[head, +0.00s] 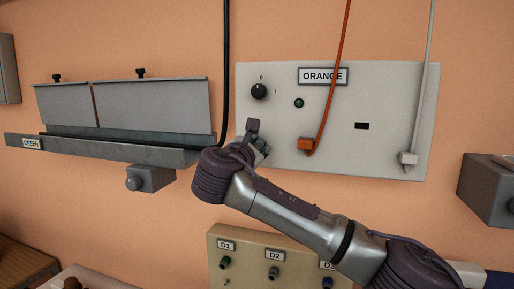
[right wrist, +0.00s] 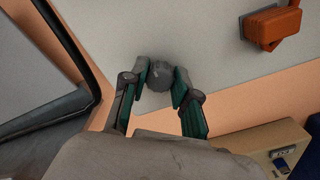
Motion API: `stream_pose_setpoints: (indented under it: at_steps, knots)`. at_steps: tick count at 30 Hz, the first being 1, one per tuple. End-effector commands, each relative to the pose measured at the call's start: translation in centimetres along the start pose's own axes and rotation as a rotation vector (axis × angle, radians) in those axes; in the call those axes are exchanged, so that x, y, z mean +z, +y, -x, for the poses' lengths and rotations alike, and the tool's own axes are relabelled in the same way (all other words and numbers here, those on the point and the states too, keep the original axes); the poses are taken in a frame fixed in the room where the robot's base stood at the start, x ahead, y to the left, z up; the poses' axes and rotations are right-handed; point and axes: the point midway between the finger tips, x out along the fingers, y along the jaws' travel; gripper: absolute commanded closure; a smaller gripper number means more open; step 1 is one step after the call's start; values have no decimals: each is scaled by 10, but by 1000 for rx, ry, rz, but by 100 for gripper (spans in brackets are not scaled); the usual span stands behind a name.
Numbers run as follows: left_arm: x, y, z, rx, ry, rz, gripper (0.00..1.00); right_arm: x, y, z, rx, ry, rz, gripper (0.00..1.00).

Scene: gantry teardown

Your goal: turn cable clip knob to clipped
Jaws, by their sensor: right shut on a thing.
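My right gripper (head: 261,146) is at the lower left corner of the pale panel labelled ORANGE (head: 340,160). In the right wrist view its two fingers (right wrist: 160,82) are on either side of a round grey knob (right wrist: 158,76) on the panel face, shut on it. I take this for the cable clip knob; its label and pointer are not readable, so I cannot tell its setting. In the head view my wrist and fingers hide it. My left gripper is not in view.
The panel also carries a black 0/I switch (head: 259,91), a green lamp (head: 299,103), an orange plug with cable (head: 306,145) and a white plug (head: 407,160). A black cable (head: 226,60) hangs left of the panel, near a grey tray (head: 100,147). A beige D1/D2 box (head: 245,248) is below.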

Motion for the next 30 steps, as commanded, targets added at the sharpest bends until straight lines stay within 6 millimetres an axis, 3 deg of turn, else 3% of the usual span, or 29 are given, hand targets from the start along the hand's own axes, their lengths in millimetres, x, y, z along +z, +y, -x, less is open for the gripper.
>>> stream_pose_setpoints:
  at_steps: [11, 30]
  knots:
    - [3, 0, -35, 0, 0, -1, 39, -6, -4, 0, -1, 3, -224, 100]
    - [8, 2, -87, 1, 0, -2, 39, -5, -4, 0, -3, 4, -831, 100]
